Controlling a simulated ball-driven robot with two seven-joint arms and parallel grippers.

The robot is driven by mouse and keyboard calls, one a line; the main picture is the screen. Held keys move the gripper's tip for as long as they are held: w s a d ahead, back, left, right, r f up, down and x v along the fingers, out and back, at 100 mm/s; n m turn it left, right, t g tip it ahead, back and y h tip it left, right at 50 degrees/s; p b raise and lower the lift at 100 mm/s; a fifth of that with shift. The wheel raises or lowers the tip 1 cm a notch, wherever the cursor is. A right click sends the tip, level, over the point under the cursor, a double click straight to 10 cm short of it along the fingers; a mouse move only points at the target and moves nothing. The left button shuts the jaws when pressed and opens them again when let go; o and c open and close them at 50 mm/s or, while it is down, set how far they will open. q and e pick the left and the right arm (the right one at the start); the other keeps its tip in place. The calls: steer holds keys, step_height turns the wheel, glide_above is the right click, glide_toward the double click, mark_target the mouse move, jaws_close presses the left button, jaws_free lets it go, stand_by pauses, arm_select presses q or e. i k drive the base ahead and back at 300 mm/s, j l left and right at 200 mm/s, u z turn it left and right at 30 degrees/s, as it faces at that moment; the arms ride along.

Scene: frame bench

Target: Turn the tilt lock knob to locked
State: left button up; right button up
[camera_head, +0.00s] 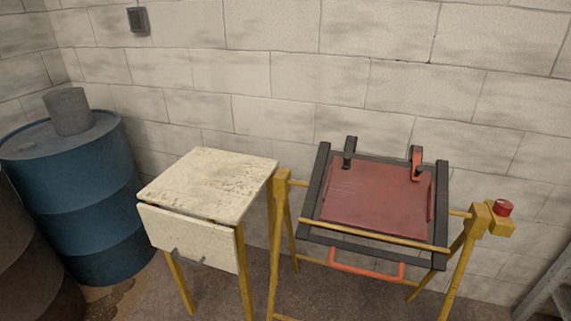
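A red knob (504,208) sits on a yellow block at the right end of the yellow stand (481,222). Its setting cannot be read at this size. Beside it, a dark frame (322,195) holding a reddish panel (375,195) hangs tilted in the stand. A black clamp (349,153) and an orange-red clamp (416,163) sit on the frame's far edge. An orange handle (366,275) is on its near edge. Neither of my grippers is in view.
A small pale table (210,182) with a drawer stands left of the stand. A blue barrel (80,190) with a grey cylinder (68,111) on top stands at the left. A block wall is behind. A grey metal piece (545,292) shows at the lower right.

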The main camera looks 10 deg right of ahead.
mark_target(502, 208)
steer(key=z, duration=2.15)
steer(key=i+l, duration=0.05)
